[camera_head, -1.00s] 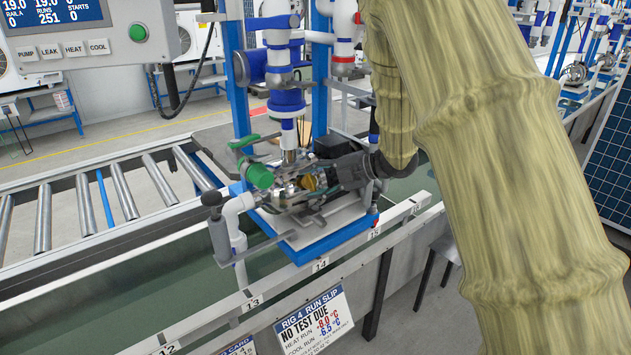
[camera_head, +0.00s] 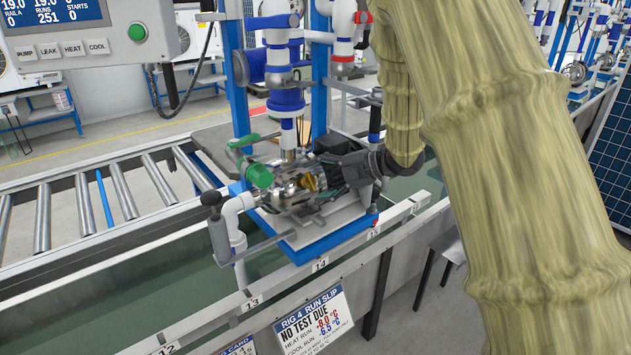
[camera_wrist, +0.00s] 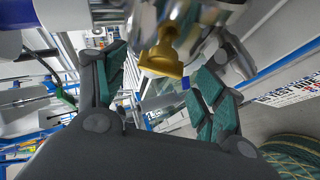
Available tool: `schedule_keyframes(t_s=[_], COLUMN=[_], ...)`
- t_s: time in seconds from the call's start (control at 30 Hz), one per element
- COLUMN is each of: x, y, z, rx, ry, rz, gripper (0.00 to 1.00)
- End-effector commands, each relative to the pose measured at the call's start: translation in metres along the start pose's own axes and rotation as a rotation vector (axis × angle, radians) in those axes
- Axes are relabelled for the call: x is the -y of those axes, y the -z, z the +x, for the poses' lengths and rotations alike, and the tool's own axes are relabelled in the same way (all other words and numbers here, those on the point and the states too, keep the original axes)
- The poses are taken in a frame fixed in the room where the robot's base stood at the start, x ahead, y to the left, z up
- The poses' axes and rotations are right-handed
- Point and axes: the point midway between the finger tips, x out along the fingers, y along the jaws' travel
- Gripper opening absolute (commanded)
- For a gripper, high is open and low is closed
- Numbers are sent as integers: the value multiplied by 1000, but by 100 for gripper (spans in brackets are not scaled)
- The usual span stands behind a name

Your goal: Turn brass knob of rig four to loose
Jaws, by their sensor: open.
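The brass knob (camera_head: 309,184) sits on the metal pump of rig four, above the blue-edged tray (camera_head: 318,243). In the wrist view the brass knob (camera_wrist: 163,55) hangs from a shiny metal body, near the top centre. My gripper (camera_wrist: 160,78) is open, with its green-padded fingers to the left and right of the knob. I cannot tell whether either finger touches it. In the head view my gripper (camera_head: 325,183) reaches in from the right, and its fingers partly hide the pump. Which way the knob is set cannot be read.
A green valve handle (camera_head: 259,176) and a white pipe (camera_head: 236,215) with a grey-handled lever stand left of the pump. Blue and white pipework (camera_head: 287,90) rises above. The "RIG 4 RUN SLIP" card (camera_head: 314,318) hangs in front. A roller conveyor (camera_head: 120,195) lies left.

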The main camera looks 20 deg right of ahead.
Motion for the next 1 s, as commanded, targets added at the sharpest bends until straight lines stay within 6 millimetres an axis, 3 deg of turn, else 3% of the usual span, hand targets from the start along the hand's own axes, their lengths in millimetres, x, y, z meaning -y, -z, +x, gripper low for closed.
schedule_keyframes(t_s=[0.5, 0.7, 1.0], x=[0, 0, 1], y=[-1, 0, -1], z=[-88, -102, -105], rx=[2, 1, 1], ry=[-1, 0, 1], rz=[1, 0, 1], gripper=[70, 70, 70])
